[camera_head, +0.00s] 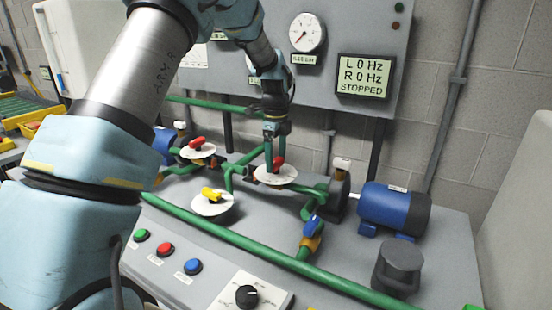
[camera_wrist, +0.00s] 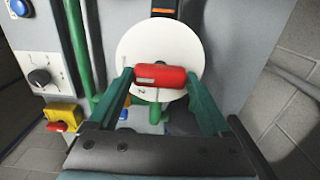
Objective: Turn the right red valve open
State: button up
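The right red valve is a red handle (camera_head: 279,163) on a round white dial plate (camera_head: 270,177), on the green pipework at the middle of the bench in the head view. In the wrist view the red handle (camera_wrist: 160,76) lies crosswise in front of its white plate (camera_wrist: 150,45). My gripper (camera_wrist: 161,74) is open, with one green finger at each end of the handle. I cannot tell whether the fingertips touch it. In the head view my gripper (camera_head: 273,148) points down at this valve. A second red valve (camera_head: 197,142) stands to the left.
A yellow valve (camera_head: 211,194) sits in front of the two red ones, and a blue-handled valve (camera_head: 313,227) at front right. A blue motor (camera_head: 394,207) stands at right. A display (camera_head: 364,77) reads L 0 Hz, R 0 Hz, STOPPED. Buttons and a black knob (camera_head: 247,296) line the front.

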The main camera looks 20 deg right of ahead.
jog(key=c, duration=0.8)
jog(key=shift+o, duration=0.2)
jog(key=n, duration=0.4)
jog(key=shift+n+p, duration=0.3)
jog(key=shift+n, duration=0.1)
jog(key=n, duration=0.9)
jog(key=shift+p, duration=0.3)
jog(key=shift+n, duration=2.2)
